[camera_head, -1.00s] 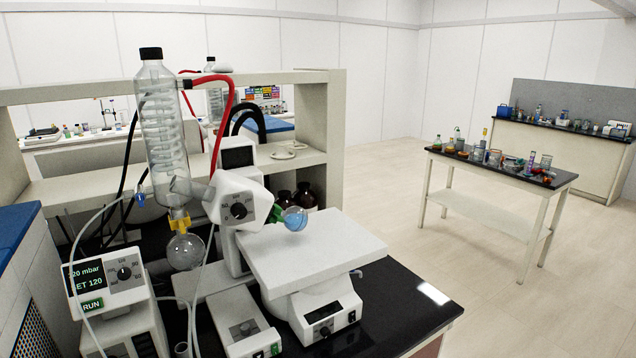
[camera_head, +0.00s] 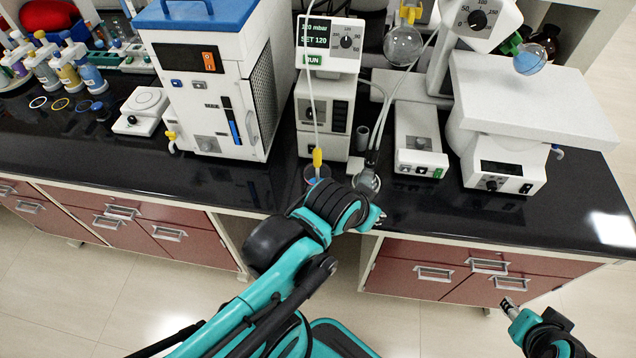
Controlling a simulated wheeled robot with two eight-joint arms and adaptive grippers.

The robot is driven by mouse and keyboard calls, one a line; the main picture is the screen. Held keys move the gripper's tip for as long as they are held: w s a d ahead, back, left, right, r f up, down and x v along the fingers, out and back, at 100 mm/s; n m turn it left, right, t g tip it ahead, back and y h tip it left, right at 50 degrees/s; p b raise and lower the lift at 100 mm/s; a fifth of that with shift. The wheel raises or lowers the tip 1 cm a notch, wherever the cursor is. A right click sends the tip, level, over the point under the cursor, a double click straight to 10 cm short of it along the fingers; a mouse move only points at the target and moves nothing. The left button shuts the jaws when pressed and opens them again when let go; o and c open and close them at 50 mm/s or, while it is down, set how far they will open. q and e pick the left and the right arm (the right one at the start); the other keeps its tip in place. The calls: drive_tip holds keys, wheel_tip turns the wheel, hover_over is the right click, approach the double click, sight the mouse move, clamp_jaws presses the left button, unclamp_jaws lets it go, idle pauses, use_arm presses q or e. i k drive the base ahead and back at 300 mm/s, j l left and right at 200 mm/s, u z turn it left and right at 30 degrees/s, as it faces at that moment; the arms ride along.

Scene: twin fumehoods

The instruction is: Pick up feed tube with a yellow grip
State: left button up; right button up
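The yellow grip (camera_head: 317,158) sits on a thin pale feed tube that runs down in front of the pump unit. The grip stands at the mouth of a small beaker with blue liquid (camera_head: 312,174) near the bench's front edge. My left arm reaches up from below to just in front of the beakers. The dark wrist hides most of my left gripper (camera_head: 378,214); only small metal parts show, right of and below the yellow grip, apart from it. My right gripper (camera_head: 509,306) is low at the right, in front of the drawers, away from the tube; its opening is unclear.
A second tube with a dark grey end (camera_head: 371,158) stands in another glass vessel (camera_head: 367,182) right beside. Black bench front strip is clear at left.

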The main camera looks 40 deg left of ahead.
sight(317, 154)
drive_tip(key=u, duration=1.45)
